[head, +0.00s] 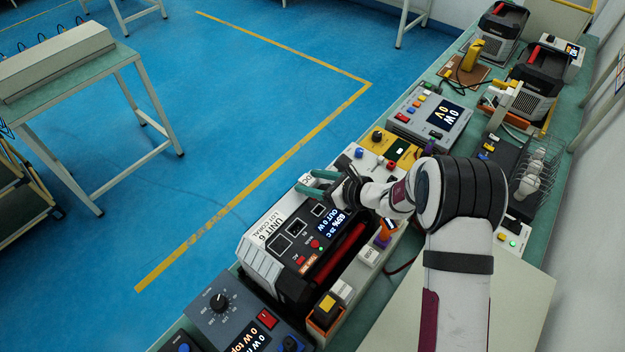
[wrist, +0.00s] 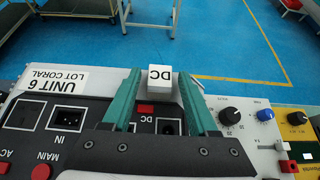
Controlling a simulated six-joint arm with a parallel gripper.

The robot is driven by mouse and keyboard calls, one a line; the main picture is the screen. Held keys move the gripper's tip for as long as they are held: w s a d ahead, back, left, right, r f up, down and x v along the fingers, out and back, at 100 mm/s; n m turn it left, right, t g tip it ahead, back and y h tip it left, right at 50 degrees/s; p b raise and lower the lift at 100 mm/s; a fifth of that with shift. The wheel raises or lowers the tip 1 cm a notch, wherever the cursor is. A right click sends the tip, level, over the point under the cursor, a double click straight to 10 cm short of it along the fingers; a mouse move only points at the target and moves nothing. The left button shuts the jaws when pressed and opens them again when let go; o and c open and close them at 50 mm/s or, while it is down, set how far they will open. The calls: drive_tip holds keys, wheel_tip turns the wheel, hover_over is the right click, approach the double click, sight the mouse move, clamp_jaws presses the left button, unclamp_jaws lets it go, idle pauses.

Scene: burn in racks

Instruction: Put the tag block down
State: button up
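The tag block (wrist: 160,78) is a small white block lettered DC. In the wrist view it lies between the teal fingertips, with a narrow gap showing on each side. My gripper (wrist: 161,73) looks open around it. In the head view the tag block (head: 307,181) shows between the fingers of my gripper (head: 305,181), at the far edge of the UNIT 6 power unit (head: 262,262). The unit also shows in the wrist view (wrist: 50,103). I cannot tell whether the block's underside touches the unit.
Other instruments line the green bench: a grey meter (head: 432,118), a dark dial box (head: 225,318) and black-topped units (head: 540,75). A white panel with knobs (wrist: 245,120) stands right of the gripper in the wrist view. Blue floor (head: 230,130) lies beyond the bench edge.

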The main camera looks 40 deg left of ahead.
drive_tip(key=shift+d+r, duration=0.1)
drive_tip(key=shift+r, duration=0.1)
drive_tip(key=v, duration=1.2)
drive_tip(key=s+d+r+n+g+h, duration=0.2)
drive_tip(key=s+d+r+n, duration=0.4)
drive_tip(key=s+d+r, duration=0.25)
drive_tip(key=s+d+n+h, duration=0.2)
drive_tip(key=s+d, duration=0.2)
drive_tip(key=d, duration=0.2)
drive_tip(key=s+d+n+t+h, duration=0.1)
drive_tip(key=s+d+n+h, duration=0.1)
drive_tip(key=s+d, duration=0.3)
drive_tip(key=s+d+r+n+h, duration=0.1)
drive_tip(key=s+d+h, duration=0.3)
drive_tip(key=d, duration=0.4)
drive_tip(key=shift+s+r+n+t, duration=0.1)
drive_tip(key=shift+s+n+t, duration=0.3)
drive_tip(key=shift+s+n, duration=0.25)
